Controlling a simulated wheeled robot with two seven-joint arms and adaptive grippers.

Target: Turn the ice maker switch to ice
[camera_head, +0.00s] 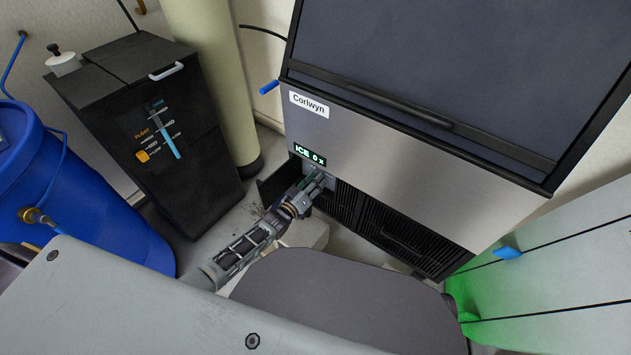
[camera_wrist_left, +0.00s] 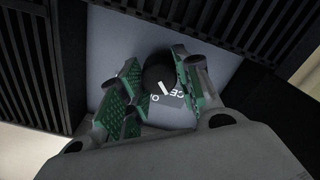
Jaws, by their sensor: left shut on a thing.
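The ice maker (camera_head: 400,155) stands at the upper right with a steel front, and its small green display (camera_head: 310,154) reads "ICE 0" and a further mark. My left gripper (camera_head: 318,182) is at the panel just below that display. In the left wrist view, the round black switch knob (camera_wrist_left: 158,70) sits between the green-padded fingers of this gripper (camera_wrist_left: 152,88), which is shut on it. The knob's white pointer mark slants toward the lower right. Partly hidden lettering, "CE" and "O", shows beside it. The head view does not show the knob clearly. My right gripper is out of view.
Black vent grilles (camera_head: 400,235) lie right of the left gripper. A black tank (camera_head: 180,165) with a float gauge and a blue barrel (camera_head: 90,190) stand at the left. A pale column (camera_head: 215,80) rises behind. A green-lit panel (camera_head: 560,270) is at the right.

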